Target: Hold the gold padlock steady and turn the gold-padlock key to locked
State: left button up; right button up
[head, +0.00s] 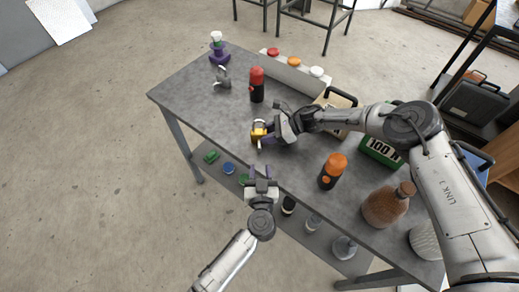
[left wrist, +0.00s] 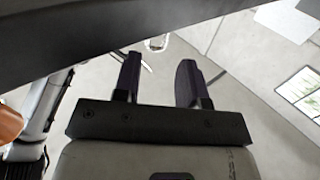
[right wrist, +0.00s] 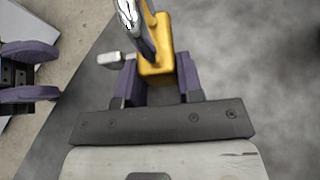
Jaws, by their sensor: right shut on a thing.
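The gold padlock (head: 258,131) is at the near long edge of the grey table. My right gripper (head: 268,131) is shut on it; in the right wrist view the gold body (right wrist: 157,62) sits between the purple fingers. A pale key (right wrist: 111,59) sticks out to the left of the padlock there, and its tip shows in the head view (head: 260,147). How far the key is turned I cannot tell. My left gripper (head: 262,173) is open and empty, just off the table edge below the padlock, apart from the key. Its spread fingers also show in the left wrist view (left wrist: 158,82).
On the table (head: 225,115) are a red-capped bottle (head: 257,86), a silver clamp-like piece (head: 223,77), an orange-capped bottle (head: 333,171), a brown jug (head: 388,205) and a green box (head: 380,149). A lower shelf (head: 234,182) holds several small items. Floor left of the table is clear.

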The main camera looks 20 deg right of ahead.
aim_at(260, 149)
pick_arm(q)
jog(key=x, duration=0.7)
jog(key=shift+w+d, duration=0.15)
jog(key=shift+w, duration=0.25)
jog(key=shift+c, duration=0.4)
grip_shut()
